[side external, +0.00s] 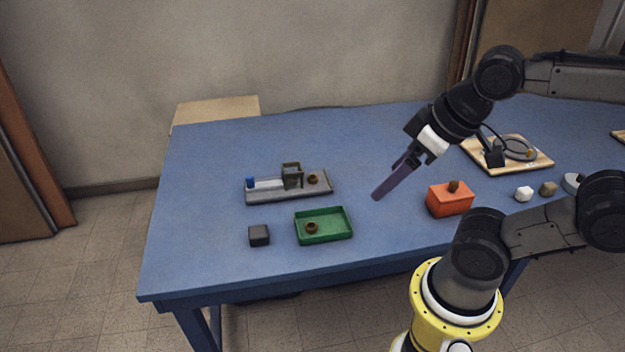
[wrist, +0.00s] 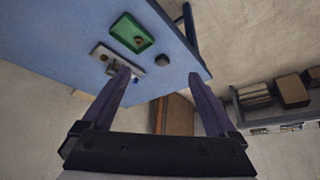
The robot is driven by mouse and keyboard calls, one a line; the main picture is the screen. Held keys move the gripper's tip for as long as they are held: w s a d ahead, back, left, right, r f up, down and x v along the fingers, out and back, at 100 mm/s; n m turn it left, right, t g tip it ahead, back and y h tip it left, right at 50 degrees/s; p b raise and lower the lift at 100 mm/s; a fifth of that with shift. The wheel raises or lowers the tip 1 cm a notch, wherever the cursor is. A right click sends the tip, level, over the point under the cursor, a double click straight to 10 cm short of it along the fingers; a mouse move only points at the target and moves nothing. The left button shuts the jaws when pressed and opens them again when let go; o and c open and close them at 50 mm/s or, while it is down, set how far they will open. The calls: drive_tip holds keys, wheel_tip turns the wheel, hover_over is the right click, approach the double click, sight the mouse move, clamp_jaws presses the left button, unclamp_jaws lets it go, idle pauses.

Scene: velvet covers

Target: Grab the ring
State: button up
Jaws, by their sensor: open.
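A small brown ring-like piece (side external: 311,228) lies in the left part of a green tray (side external: 337,237). A similar brown round piece (side external: 313,179) sits at the right end of a grey tray (side external: 290,196). I cannot tell which is the ring. My gripper (side external: 378,193) is above the blue table, right of both trays, fingers angled down and left. In the wrist view my gripper (wrist: 158,76) is open with nothing between its fingers. The green tray (wrist: 150,41) and grey tray (wrist: 134,68) show beyond the left finger.
A grey frame-like block (side external: 291,176) and a blue piece (side external: 250,183) stand on the grey tray. A dark cube (side external: 259,235) is left of the green tray. An orange box (side external: 450,200), wooden board (side external: 541,164) and white piece (side external: 523,194) are right.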

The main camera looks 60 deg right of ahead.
drive_tip(key=shift+c, duration=0.8)
